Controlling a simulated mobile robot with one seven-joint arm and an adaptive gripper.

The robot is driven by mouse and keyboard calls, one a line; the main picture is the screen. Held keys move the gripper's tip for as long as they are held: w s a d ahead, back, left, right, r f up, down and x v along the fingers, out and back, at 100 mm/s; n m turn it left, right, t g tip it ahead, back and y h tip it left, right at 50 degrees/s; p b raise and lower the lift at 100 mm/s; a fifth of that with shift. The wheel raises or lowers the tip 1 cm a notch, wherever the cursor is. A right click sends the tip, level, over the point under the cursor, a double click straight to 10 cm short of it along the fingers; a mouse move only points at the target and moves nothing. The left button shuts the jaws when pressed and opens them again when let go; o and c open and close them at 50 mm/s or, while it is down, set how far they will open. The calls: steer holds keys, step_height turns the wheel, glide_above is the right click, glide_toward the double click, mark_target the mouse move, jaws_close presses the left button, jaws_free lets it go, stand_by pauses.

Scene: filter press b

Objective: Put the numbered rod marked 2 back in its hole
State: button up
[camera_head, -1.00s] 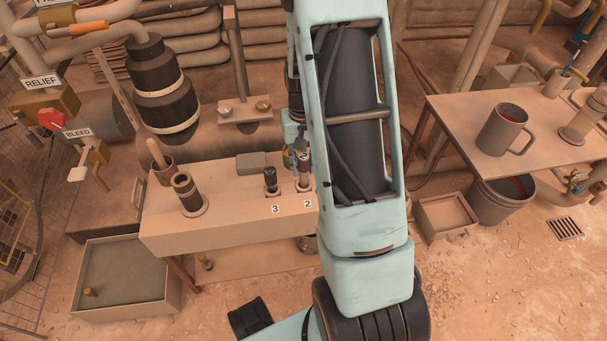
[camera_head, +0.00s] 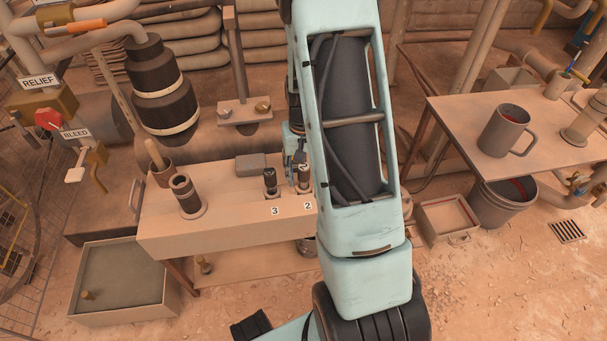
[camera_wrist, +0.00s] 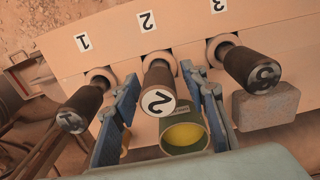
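The dark rod marked 2 (camera_wrist: 158,92) stands in the light collar beside the 2 label in the wrist view, its numbered end facing the camera. My gripper (camera_wrist: 158,77) is open, with one blue finger on each side of this rod and a visible gap, at least on the left. In the head view rod 2 (camera_head: 304,180) stands at the right of the bench block, and my arm partly hides the gripper. Rod 3 (camera_wrist: 250,68) and rod 1 (camera_wrist: 80,108) stand in their collars on either side. Rod 1 is hidden in the head view.
A green cup with a yellow inside (camera_wrist: 184,137) stands close behind rod 2, near the fingers. A grey block (camera_wrist: 265,106) lies near rod 3. A wide dark cylinder (camera_head: 184,192) stands left on the bench (camera_head: 230,228). A table with a mug (camera_head: 505,130) is at right.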

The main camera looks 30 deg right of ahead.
step_height(320, 180, up, 12)
steer(key=p, duration=0.4)
steer(key=shift+r, duration=0.2)
steer(key=shift+w, duration=0.1)
